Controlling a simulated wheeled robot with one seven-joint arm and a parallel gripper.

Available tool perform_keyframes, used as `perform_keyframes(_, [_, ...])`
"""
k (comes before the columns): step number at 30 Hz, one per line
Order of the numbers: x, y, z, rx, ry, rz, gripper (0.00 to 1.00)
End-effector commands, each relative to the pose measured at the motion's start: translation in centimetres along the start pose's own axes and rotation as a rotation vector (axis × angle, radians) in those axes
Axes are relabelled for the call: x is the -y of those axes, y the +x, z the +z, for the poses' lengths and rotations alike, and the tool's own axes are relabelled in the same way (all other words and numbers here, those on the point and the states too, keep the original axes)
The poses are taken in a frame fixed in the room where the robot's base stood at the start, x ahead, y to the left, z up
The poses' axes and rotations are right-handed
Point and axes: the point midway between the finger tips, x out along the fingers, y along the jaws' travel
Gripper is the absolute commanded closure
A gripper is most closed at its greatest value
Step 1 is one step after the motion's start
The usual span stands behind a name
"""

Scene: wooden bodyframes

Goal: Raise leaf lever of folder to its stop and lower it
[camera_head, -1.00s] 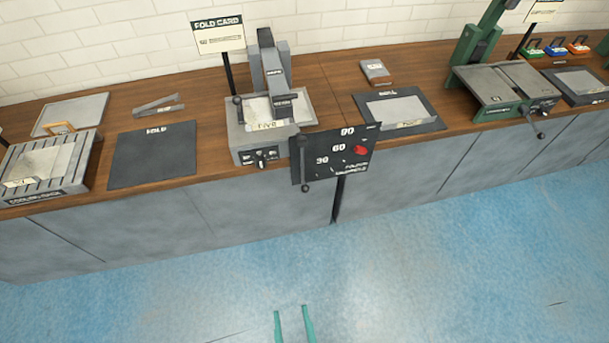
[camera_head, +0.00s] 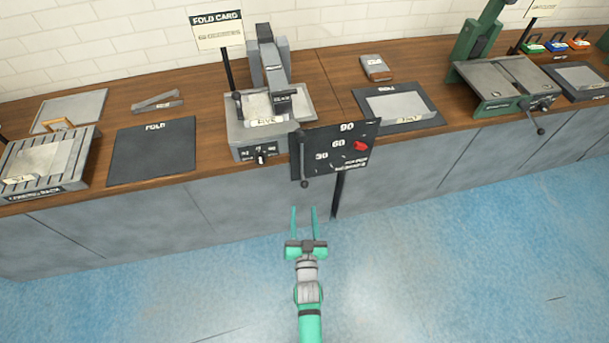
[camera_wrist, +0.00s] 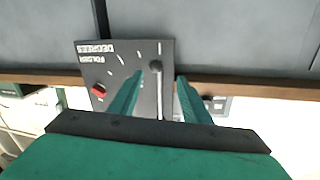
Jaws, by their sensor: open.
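The folder (camera_head: 236,139) is a grey machine on the wooden counter, with a card on its bed. Its black degree plate (camera_head: 325,165) hangs at the counter front, marked 30, 60 and 90, with a red stop (camera_head: 361,146) on it. The dark leaf lever (camera_head: 303,160) hangs down along the plate's left side, its knob at the bottom. My gripper (camera_head: 304,209) is open and empty, below and in front of the lever knob. In the wrist view the plate appears upside down, and the lever knob (camera_wrist: 156,67) lies beyond and between the open fingers (camera_wrist: 160,88).
A dark FOLD mat (camera_head: 150,155) and a slatted rack (camera_head: 45,165) are left of the folder. A dark mat with a card (camera_head: 400,105) and a green machine (camera_head: 505,85) are to the right. The blue floor before the counter is clear.

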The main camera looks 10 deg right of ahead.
Motion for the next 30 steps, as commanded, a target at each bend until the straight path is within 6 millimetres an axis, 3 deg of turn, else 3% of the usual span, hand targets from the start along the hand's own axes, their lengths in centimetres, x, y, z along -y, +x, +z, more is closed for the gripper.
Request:
perform_keyframes(3, [-0.5, 3.1, -0.4, -0.017, 0.016, 0.011, 0.56])
perform_keyframes(14, [-0.8, 6.4, -0.7, -0.027, 0.029, 0.017, 0.56])
perform_keyframes(30, [-1.0, 14.4, -0.9, -0.027, 0.028, 0.018, 0.56])
